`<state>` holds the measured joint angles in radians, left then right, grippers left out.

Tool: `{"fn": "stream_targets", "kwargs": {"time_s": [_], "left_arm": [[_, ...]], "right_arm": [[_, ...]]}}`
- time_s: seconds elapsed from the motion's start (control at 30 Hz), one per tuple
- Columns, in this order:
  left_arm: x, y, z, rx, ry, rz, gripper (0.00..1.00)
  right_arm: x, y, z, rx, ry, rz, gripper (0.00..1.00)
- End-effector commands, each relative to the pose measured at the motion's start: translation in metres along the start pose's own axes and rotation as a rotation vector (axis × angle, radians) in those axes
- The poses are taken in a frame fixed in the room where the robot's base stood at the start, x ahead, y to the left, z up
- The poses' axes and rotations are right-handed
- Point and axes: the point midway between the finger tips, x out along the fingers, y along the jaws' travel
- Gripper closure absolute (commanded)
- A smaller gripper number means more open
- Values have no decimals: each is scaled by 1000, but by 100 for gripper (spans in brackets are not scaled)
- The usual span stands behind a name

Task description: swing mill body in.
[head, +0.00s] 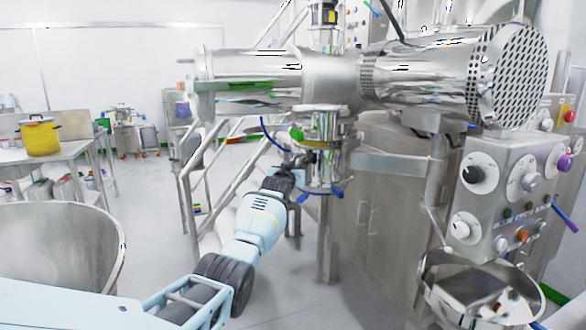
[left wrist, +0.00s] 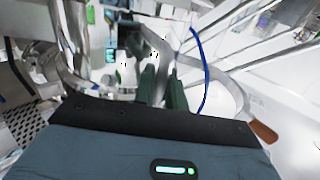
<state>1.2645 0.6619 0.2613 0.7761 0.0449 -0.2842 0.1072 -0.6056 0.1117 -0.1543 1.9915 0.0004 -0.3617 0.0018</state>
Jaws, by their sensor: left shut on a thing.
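The mill body (head: 325,165) is a shiny steel cylinder with a yellow band near its top. It hangs below the large horizontal steel machine (head: 420,80), and a steel bracket (head: 390,163) runs from it to the post on the right. My left gripper (head: 297,168) reaches up to its left side and is shut on part of it. In the left wrist view the dark green fingers (left wrist: 163,88) point away from me; the exact part between them is hard to make out. My right gripper is out of view.
A control box (head: 518,190) with knobs stands at right, above a steel bowl (head: 480,290). Steel stair rails (head: 215,185) rise behind my arm. A large steel bowl (head: 60,245) is at front left, and a table (head: 75,155) with a yellow pot (head: 40,137) is behind it.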

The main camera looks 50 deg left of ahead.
Motion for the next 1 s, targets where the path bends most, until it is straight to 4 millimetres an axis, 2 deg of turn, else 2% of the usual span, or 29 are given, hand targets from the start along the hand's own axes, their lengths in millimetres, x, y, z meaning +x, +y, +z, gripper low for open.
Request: {"fn": "stream_targets", "kwargs": {"time_s": [0.5, 0.53, 0.67, 1.0], "left_arm": [[0, -4, -8, -8, 13, -5, 100], [0, -4, -8, -8, 13, -5, 86], [0, -3, -7, -6, 12, -4, 71], [-2, -1, -4, -3, 7, -2, 71]], "right_arm": [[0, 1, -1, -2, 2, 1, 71], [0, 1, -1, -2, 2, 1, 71], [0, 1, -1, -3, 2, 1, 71], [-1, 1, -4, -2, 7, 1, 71]]}}
